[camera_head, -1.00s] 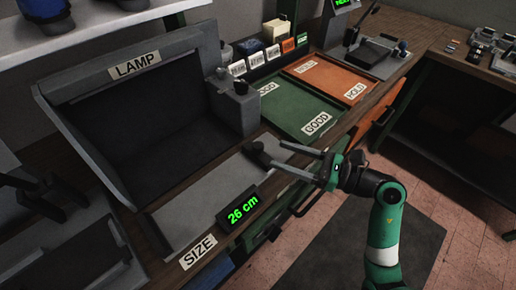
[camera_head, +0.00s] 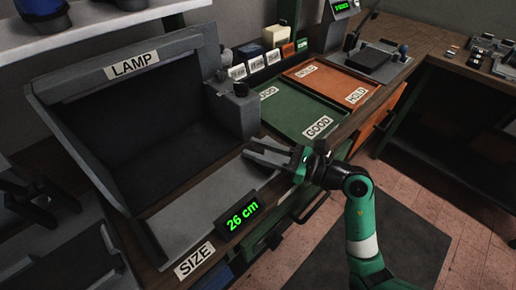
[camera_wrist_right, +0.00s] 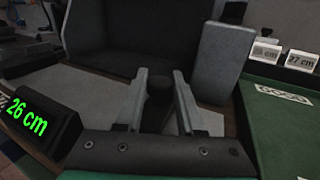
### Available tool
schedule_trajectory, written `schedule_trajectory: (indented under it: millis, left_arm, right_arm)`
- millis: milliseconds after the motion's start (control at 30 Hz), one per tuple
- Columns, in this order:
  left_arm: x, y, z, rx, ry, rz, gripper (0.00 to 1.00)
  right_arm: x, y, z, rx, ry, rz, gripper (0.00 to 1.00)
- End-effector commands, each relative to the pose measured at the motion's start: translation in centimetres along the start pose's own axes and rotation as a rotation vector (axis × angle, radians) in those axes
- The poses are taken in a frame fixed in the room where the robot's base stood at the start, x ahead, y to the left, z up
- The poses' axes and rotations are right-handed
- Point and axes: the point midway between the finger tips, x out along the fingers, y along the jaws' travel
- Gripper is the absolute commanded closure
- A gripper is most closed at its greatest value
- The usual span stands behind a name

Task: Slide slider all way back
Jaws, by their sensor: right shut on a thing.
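The size gauge (camera_head: 188,212) is a long grey plate on the bench front, labelled SIZE, with a display (camera_head: 237,215) reading 26 cm. My right gripper (camera_head: 258,150) is at the far right end of the gauge. In the right wrist view, its two fingers stand on either side of the dark slider knob (camera_wrist_right: 160,88) and are shut on it. In the head view the fingers largely hide the slider. My left gripper is not in view.
The LAMP hood (camera_head: 135,115) stands behind the gauge, with a grey block (camera_head: 235,112) close to the right gripper. Green GOOD (camera_head: 297,112) and orange HOLD (camera_head: 335,82) trays lie to the right. The gauge plate left of the gripper is clear.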

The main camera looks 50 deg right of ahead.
Motion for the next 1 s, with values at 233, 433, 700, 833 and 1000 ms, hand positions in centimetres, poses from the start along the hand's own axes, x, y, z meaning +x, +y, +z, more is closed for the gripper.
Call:
schedule_trajectory:
  millis: [233,433,700,833,1000]
  left_arm:
    - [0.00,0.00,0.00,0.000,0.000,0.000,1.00]
    - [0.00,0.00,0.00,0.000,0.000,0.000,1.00]
    - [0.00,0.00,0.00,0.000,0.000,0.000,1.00]
    - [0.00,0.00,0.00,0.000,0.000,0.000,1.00]
    - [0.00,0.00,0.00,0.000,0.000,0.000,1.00]
  right_arm:
    - [-0.02,0.00,-0.01,0.000,0.000,0.000,1.00]
    - [-0.02,0.00,-0.01,0.000,0.000,0.000,1.00]
    - [-0.02,0.00,-0.02,0.000,0.000,0.000,1.00]
    - [-0.02,0.00,-0.02,0.000,0.000,0.000,1.00]
    - [-0.02,0.00,-0.02,0.000,0.000,0.000,1.00]
